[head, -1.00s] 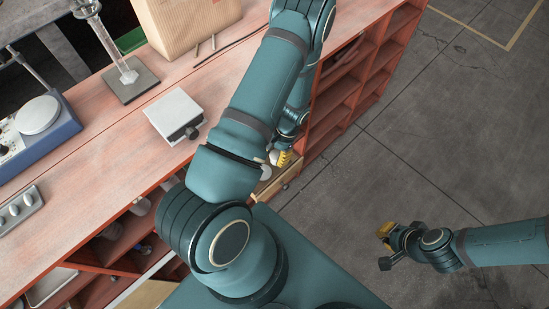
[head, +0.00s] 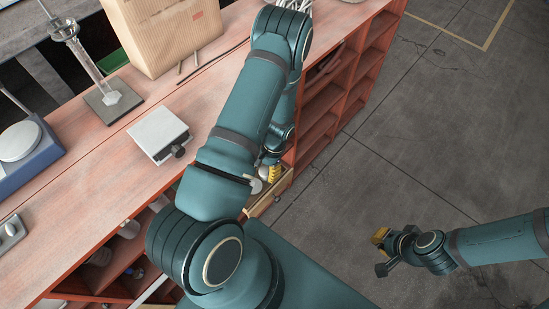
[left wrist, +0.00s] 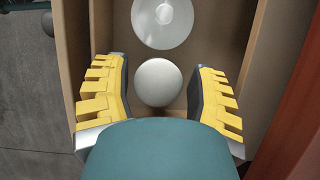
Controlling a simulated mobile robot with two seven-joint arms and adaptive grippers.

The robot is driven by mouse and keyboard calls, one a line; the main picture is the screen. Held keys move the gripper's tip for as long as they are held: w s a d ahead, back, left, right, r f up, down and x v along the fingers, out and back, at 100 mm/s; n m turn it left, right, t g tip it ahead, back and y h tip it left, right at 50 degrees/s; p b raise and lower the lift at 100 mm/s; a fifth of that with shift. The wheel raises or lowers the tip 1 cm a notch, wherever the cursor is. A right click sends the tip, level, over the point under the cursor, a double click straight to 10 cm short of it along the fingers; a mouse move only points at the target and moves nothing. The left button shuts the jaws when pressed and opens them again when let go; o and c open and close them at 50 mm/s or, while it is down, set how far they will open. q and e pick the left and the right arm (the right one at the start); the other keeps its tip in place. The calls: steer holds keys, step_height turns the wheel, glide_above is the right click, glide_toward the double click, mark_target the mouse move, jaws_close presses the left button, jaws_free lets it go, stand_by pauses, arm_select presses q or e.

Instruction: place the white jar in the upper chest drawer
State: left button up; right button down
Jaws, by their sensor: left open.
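A pulled-out wooden drawer (left wrist: 262,60) fills the left wrist view; its edge also shows in the head view (head: 263,205). Inside stands a small white round-topped thing (left wrist: 158,83), seen from above, which looks like the white jar. A larger pale round piece (left wrist: 162,22) with a central knob lies just beyond it. My left gripper (left wrist: 163,100) is open, its yellow-padded fingers on either side of the small white top with gaps. In the head view the left gripper (head: 272,172) is partly hidden by my arm. My right gripper (head: 381,250) hangs over the floor, empty; its jaw opening is unclear.
The red bench (head: 95,185) holds a white-topped scale (head: 158,133), a paper bag (head: 165,35), a stand with a glass cylinder (head: 112,100) and a blue stirrer (head: 25,150). Open shelves (head: 340,90) flank the drawer. The grey floor at right is clear.

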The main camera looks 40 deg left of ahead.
arm_select(q)
steer(key=p+v, duration=0.1)
steer(key=v, duration=0.2)
steer(key=shift+w+r, duration=0.1)
steer(key=shift+r, duration=0.1)
steer(key=w+d, duration=0.1)
steer(key=w, duration=1)
steer(key=shift+w+d+f, duration=0.25)
steer(key=shift+w+d, duration=0.05)
steer(key=shift+d, duration=0.05)
